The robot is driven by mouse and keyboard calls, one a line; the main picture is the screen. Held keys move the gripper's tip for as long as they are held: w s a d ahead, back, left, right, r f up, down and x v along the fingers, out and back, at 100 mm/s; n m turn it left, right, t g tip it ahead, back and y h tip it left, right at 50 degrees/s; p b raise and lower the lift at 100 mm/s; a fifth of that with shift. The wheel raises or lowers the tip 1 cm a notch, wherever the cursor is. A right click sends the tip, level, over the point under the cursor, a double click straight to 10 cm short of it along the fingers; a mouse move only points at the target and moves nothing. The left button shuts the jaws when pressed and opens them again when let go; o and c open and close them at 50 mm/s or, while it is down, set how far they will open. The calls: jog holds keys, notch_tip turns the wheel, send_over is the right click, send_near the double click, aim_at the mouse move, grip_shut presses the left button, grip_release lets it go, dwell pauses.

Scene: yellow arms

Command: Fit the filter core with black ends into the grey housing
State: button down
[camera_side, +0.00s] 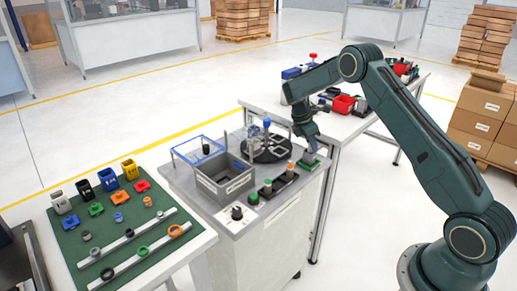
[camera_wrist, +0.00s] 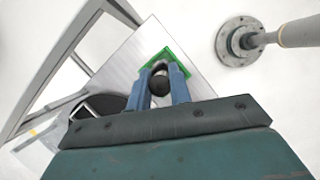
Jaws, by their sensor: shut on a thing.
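My gripper (camera_side: 308,153) is low over the right end of the grey-topped cabinet, above a green square fixture (camera_side: 307,164). In the wrist view my gripper (camera_wrist: 162,76) has its two blue fingers shut on a dark round-ended piece (camera_wrist: 160,85), which looks like the filter core with black ends. Its lower part is hidden. The green square fixture (camera_wrist: 174,55) frames the fingertips in the wrist view, with a pale grey part showing inside it. I cannot tell whether that is the grey housing, or whether the core touches it.
A grey crate (camera_side: 213,187) stands on the cabinet beside a dark rack (camera_side: 279,188) with coloured parts. A black round turntable (camera_side: 268,156) and clear-sided frame stand behind. A green mat (camera_side: 75,250) at left carries small bins and rings.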

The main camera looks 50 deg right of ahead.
jog(key=c, duration=1.2)
grip_release()
jog(key=shift+r, duration=0.1)
jog(key=v, duration=1.3)
jog(key=shift+a+r, duration=0.15)
jog(key=shift+r, duration=0.1)
jog(key=shift+r, duration=0.1)
